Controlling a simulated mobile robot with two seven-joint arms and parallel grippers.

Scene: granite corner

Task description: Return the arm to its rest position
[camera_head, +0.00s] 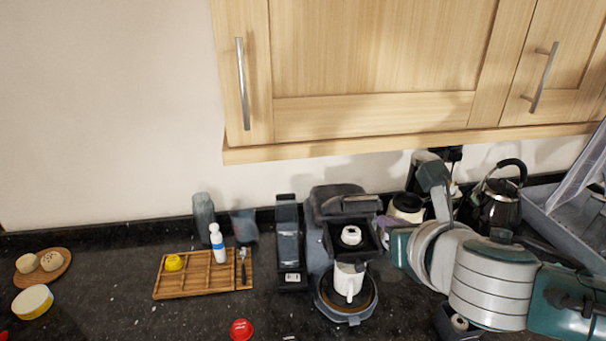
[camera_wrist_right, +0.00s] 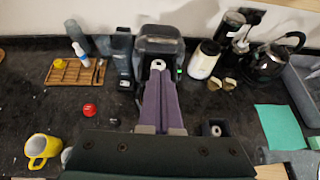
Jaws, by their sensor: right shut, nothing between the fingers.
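My right arm (camera_head: 490,285) comes in from the right in the head view, over the dark counter. My right gripper (camera_head: 388,222) is partly hidden behind its own wrist; its purple fingers show just right of the black coffee machine (camera_head: 325,203). In the right wrist view the fingers of my right gripper (camera_wrist_right: 160,78) are shut together and empty, overlapping the front of the coffee machine (camera_wrist_right: 158,42). A white mug (camera_head: 346,287) stands on the machine's round base in the head view. My left gripper is not in view.
Wooden cupboards (camera_head: 370,60) hang above. A black kettle (camera_head: 500,205) and a grey bin (camera_head: 572,215) stand right. A black canister (camera_head: 289,245) and wooden tray (camera_head: 172,292) lie left of the machine. A yellow mug (camera_wrist_right: 38,147) and red lid (camera_wrist_right: 89,110) sit nearer. Counter at left is partly clear.

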